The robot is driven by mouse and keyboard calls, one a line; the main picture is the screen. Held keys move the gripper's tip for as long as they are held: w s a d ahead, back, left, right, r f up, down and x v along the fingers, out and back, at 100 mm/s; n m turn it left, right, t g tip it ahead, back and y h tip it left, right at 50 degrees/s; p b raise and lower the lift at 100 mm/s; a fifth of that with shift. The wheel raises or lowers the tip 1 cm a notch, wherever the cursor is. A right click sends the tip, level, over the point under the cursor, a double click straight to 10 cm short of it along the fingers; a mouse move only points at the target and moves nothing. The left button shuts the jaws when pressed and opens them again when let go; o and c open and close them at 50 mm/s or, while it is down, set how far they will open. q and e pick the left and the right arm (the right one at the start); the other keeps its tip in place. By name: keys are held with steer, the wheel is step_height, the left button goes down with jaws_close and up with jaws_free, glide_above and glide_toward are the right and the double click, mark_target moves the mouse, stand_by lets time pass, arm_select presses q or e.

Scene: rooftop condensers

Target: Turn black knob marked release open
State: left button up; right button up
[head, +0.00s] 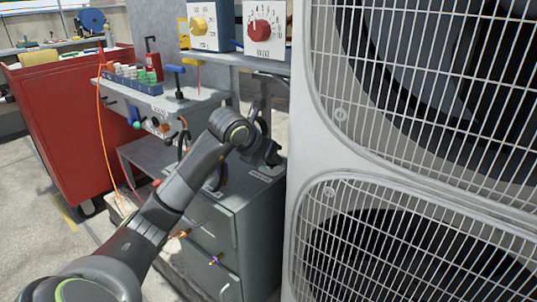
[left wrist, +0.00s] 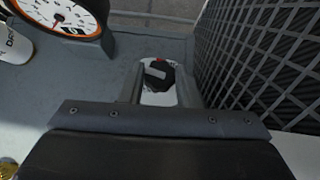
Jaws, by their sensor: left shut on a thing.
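The black knob (left wrist: 158,76) shows in the left wrist view, with a pale bar across its face and a white plate behind it. My left gripper (left wrist: 160,88) is shut on it, one finger on each side. In the head view my left gripper (head: 268,155) reaches down by the top of the grey cabinet, beside the condenser. The knob is hidden there. I cannot read a release marking. My right gripper is in neither view.
The large condenser (head: 298,200) with grilles stands close on the right. A grey cabinet (head: 262,215) is below the gripper. Red and yellow dial knobs (head: 264,32) are above. A red tool cart (head: 65,125) is on the left. A round gauge (left wrist: 62,14) is near the knob.

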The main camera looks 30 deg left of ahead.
arm_select(q)
steer(key=shift+d+n+y, duration=0.1)
steer(key=shift+n+y, duration=0.6)
steer(key=shift+n, duration=0.1)
steer(key=o, duration=1)
